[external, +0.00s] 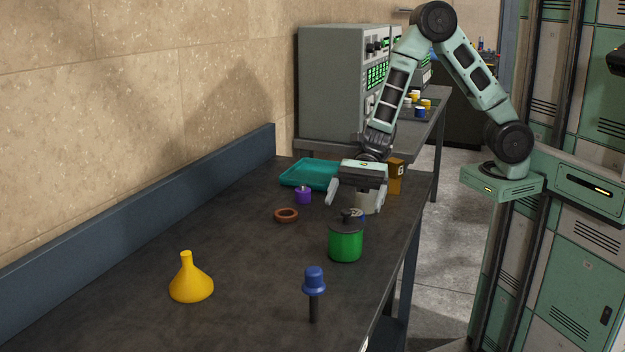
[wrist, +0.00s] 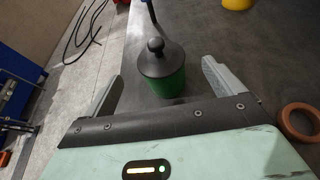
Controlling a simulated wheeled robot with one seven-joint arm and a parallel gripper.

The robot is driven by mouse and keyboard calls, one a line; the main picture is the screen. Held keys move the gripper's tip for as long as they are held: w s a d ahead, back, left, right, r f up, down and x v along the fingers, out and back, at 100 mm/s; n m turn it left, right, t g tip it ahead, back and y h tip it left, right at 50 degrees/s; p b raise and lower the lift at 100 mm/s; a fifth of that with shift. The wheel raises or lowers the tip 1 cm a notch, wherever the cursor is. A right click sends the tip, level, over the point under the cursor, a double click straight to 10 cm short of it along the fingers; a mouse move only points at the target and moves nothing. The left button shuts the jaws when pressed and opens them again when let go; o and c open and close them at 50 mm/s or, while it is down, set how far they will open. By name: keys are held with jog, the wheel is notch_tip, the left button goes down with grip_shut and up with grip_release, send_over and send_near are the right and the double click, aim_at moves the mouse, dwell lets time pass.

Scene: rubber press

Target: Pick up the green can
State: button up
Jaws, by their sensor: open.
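The green can (external: 345,244) stands upright on the dark table. It has a dark grey lid with a round knob. My gripper (external: 353,204) is open and empty, above the table on the far side of the can. In the wrist view the can (wrist: 162,82) shows ahead of my gripper (wrist: 160,80), roughly between the directions of the two fingers, and apart from them. The fingers are spread wider than the can.
A brown ring (external: 286,215), a purple item (external: 303,196), a teal tray (external: 309,174) and an orange-brown box (external: 396,178) lie around my gripper. A yellow funnel (external: 191,282) and a blue-topped tool (external: 314,285) stand nearer the camera. The table's right edge runs close to the can.

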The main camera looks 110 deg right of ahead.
aim_at(340, 244)
notch_tip(340, 244, down, 2)
jog(key=shift+f, duration=0.1)
jog(key=shift+w+a+f, duration=0.1)
jog(key=shift+f, duration=0.1)
jog(key=p+x, duration=0.1)
jog(key=x, duration=0.6)
jog(key=shift+f, duration=0.1)
jog(key=c, duration=1.2)
